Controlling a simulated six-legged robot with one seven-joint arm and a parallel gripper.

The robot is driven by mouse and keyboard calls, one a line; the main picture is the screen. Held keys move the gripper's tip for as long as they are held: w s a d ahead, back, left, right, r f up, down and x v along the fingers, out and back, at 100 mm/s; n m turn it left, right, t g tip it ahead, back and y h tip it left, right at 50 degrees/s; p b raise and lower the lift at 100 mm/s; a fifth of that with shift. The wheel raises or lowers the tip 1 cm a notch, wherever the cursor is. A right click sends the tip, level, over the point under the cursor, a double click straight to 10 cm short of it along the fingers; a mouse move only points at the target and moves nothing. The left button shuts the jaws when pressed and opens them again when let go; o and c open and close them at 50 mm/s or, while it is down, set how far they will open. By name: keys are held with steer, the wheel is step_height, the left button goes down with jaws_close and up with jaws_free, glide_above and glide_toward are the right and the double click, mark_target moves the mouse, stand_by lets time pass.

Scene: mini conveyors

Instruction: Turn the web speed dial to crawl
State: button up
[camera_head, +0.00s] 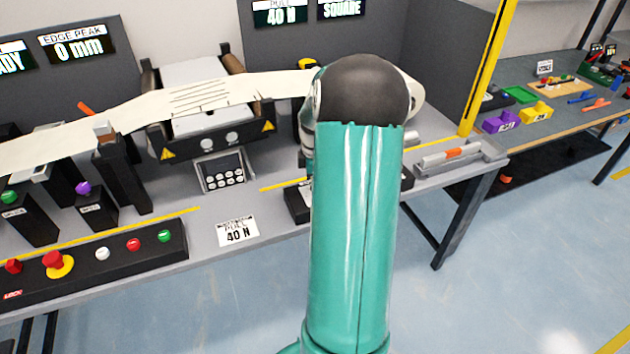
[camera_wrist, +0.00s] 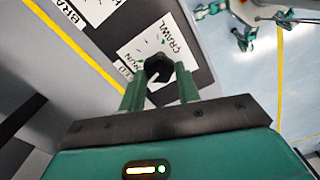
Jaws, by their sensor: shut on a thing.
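In the wrist view, the web speed dial is a black knob (camera_wrist: 159,68) on a white plate (camera_wrist: 133,48) set in a dark panel. The plate carries the words CRAWL (camera_wrist: 174,37) and RUN (camera_wrist: 131,60), with small green marks. My gripper (camera_wrist: 160,86) has its two green fingers on either side of the knob, shut on it. I cannot tell which mark the knob points to. In the head view my teal arm hides the gripper and the knob; part of a black box (camera_head: 297,204) shows beside the arm.
A web of pale material (camera_head: 215,94) runs over a roller machine behind. A grey fixture with an orange part (camera_head: 455,154) sits at the bench's right end.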

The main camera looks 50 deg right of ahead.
steer(key=m, duration=0.4)
steer(key=shift+w, duration=0.1)
steer(key=m, duration=0.4)
steer(key=shift+d, duration=0.1)
steer(key=m, duration=0.7)
steer(key=shift+d, duration=0.15)
steer(key=m, duration=0.7)
steer(key=shift+s+m, duration=0.2)
steer(key=shift+m, duration=0.1)
steer(key=m, duration=0.3)
steer(key=shift+m, duration=0.3)
steer(key=shift+s+m, duration=0.15)
steer(key=shift+m, duration=1.75)
